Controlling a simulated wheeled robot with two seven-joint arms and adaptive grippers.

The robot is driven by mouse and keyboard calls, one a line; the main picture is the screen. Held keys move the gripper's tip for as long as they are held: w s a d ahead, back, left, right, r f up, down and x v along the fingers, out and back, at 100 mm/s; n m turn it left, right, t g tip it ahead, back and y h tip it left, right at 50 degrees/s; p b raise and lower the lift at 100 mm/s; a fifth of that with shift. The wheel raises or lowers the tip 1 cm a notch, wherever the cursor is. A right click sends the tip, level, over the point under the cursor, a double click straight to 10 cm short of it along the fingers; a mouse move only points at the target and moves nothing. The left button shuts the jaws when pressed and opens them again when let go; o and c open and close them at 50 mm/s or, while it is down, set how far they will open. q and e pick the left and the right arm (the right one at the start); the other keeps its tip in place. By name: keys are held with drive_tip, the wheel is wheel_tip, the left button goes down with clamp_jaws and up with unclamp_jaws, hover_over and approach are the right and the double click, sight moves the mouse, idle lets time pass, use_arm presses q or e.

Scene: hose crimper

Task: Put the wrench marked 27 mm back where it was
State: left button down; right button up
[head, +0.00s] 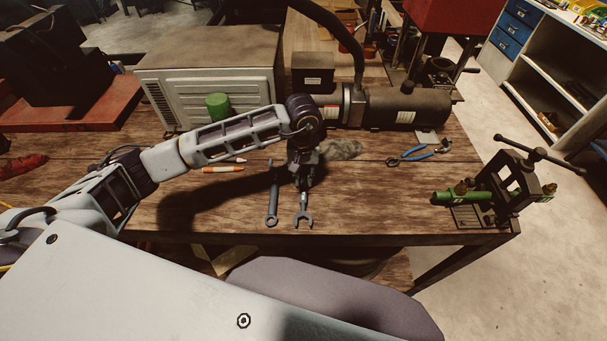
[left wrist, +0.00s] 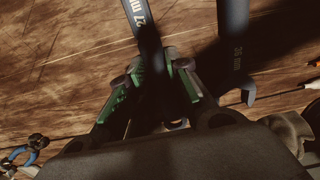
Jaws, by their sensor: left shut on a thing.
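The wrench marked 27 mm (left wrist: 142,22) is between the green-padded fingers of my left gripper (left wrist: 152,82), which is shut on it. In the head view this wrench (head: 304,214) points toward me with its open jaw end, below my left gripper (head: 304,178). Its other end is hidden by the gripper. I cannot tell whether it touches the table. A second wrench (head: 272,195) lies roughly parallel to its left; its marking in the left wrist view (left wrist: 234,45) seems to read 36 mm. My right gripper is not in view.
Markers (head: 223,169) lie left of the wrenches. A grey rag (head: 344,149) and blue-handled pliers (head: 415,155) lie to the right. A press holding a green piece (head: 462,197) stands at the right table edge. The wood between wrenches and press is clear.

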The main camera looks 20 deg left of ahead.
sight(303, 176)
use_arm(q)
drive_tip(key=shift+f, duration=0.3)
drive_tip(key=shift+f, duration=0.2)
drive_tip(key=c, duration=1.3)
unclamp_jaws()
drive_tip(key=shift+r, duration=0.2)
drive_tip(key=shift+r+b, duration=1.4)
drive_tip(key=shift+r, duration=4.6)
